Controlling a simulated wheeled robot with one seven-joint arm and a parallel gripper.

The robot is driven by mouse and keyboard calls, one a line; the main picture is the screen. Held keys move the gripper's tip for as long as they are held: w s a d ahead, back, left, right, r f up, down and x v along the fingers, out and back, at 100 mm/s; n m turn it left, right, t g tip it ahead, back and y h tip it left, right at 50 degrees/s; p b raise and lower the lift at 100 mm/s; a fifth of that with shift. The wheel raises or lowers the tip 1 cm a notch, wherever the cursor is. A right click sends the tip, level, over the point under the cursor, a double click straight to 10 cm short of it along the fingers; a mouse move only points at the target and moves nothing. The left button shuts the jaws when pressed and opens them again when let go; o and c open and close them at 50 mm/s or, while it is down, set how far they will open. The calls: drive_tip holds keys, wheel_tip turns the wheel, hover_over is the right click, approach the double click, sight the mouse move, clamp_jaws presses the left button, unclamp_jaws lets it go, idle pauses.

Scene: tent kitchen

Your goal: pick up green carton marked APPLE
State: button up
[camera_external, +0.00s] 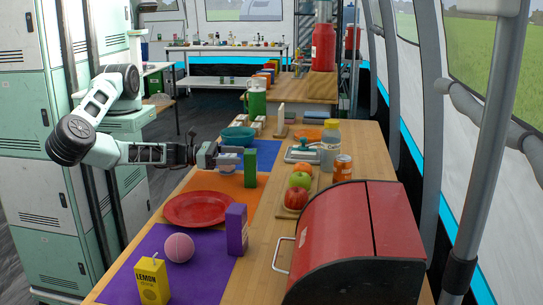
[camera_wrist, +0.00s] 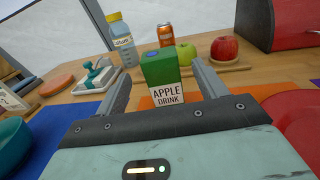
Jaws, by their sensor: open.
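The green carton marked APPLE (camera_wrist: 165,78) stands upright between the two fingers of my gripper in the wrist view. Its white lower part reads "APPLE DRINK". It also shows in the external view (camera_external: 250,168), on the orange mat (camera_external: 228,187). My gripper (camera_wrist: 163,92) is open, with one finger on each side of the carton. A strip of background shows between the carton and each finger, so they look apart. In the external view, my gripper (camera_external: 228,158) is low over the table, just left of the carton.
Near the gripper are a teal bowl (camera_external: 238,136), a red plate (camera_external: 199,209) and a purple carton (camera_external: 236,229). A yellow lemon carton (camera_external: 152,281) and pink ball (camera_external: 179,248) are in front. Beyond stand a water bottle (camera_wrist: 123,41), an orange can (camera_wrist: 165,34) and fruit on a board.

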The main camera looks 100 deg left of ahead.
sight(251, 169)
drive_tip(key=w, duration=0.2)
drive_tip(key=w+p, duration=0.1)
drive_tip(key=w, duration=0.4)
drive_tip(key=shift+a+p, duration=0.3)
drive_tip(key=shift+a, duration=0.1)
drive_tip(key=shift+c, duration=0.3)
drive_tip(key=c, duration=1.1)
drive_tip(key=shift+r, duration=0.1)
